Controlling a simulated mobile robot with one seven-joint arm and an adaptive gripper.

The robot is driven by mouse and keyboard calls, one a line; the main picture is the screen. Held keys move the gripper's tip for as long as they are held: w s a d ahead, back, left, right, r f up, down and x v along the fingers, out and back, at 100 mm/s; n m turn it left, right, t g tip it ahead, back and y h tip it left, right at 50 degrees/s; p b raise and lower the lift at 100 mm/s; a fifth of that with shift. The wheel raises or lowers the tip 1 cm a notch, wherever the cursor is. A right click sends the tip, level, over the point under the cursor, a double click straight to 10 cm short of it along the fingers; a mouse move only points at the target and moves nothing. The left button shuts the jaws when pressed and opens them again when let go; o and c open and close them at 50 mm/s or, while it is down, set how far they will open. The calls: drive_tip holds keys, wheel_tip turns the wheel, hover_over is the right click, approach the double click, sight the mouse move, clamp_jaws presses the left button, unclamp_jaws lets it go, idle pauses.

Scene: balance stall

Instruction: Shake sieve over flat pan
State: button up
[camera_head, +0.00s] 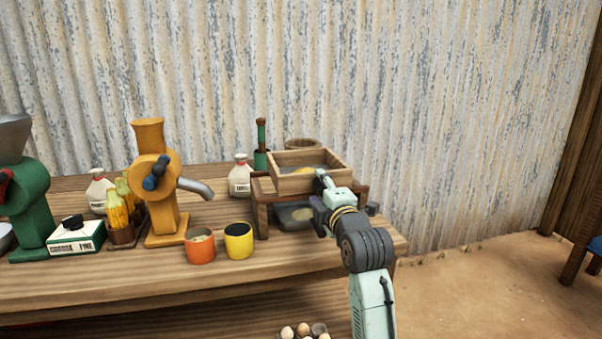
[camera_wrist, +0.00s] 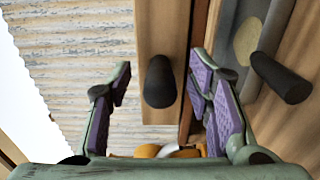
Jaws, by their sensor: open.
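The wooden box-shaped sieve (camera_head: 308,183) rests on a dark wooden stand (camera_head: 262,213), with some yellow material inside it. The grey flat pan (camera_head: 283,222) sits under the sieve within the stand, partly hidden by the stand and my arm. My gripper (camera_head: 320,194) is at the sieve's front right side, open. In the wrist view, a dark knob handle (camera_wrist: 158,82) on the sieve's wooden wall lies between my open purple-padded fingers (camera_wrist: 160,68), with gaps on both sides. The pan (camera_wrist: 232,40) shows there at right, with a pale yellow patch inside and a second dark handle (camera_wrist: 280,78).
Orange (camera_head: 200,247) and yellow (camera_head: 238,241) cups stand left of the stand. A yellow grinder (camera_head: 160,190), a green grinder (camera_head: 30,195), corn cobs (camera_head: 120,210) and bottles stand further left. A corrugated wall (camera_head: 420,90) is behind. Eggs (camera_head: 302,331) sit below the tabletop.

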drive_tip(key=b+v, duration=0.1)
drive_tip(key=v, duration=0.7)
drive_tip(key=shift+b, duration=0.4)
drive_tip(key=shift+a+r, duration=0.1)
